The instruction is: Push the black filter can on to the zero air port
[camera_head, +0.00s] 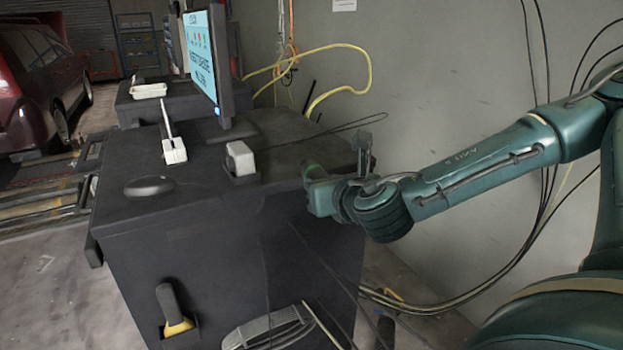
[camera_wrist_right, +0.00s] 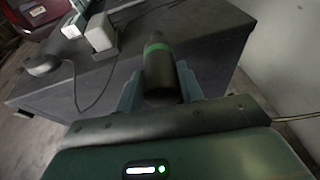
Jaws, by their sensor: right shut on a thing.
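The black filter can (camera_wrist_right: 160,77) with a green band is between the fingers of my right gripper (camera_wrist_right: 160,92) in the right wrist view. The gripper is shut on it. In the head view my right gripper (camera_head: 315,188) is at the right end of the dark cabinet top, and the green-banded can (camera_head: 314,171) shows only in part there. I cannot make out the zero air port in either view. I cannot tell whether the can touches the cabinet. My left gripper is not in view.
The dark cabinet (camera_head: 215,222) carries a monitor (camera_head: 208,60), a mouse (camera_head: 149,186), a white device (camera_head: 174,151) and a white block in a holder (camera_head: 240,158). A yellow-tipped handheld tool (camera_head: 172,310) hangs on its front. Cables hang along the wall. A red car (camera_head: 38,80) stands at left.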

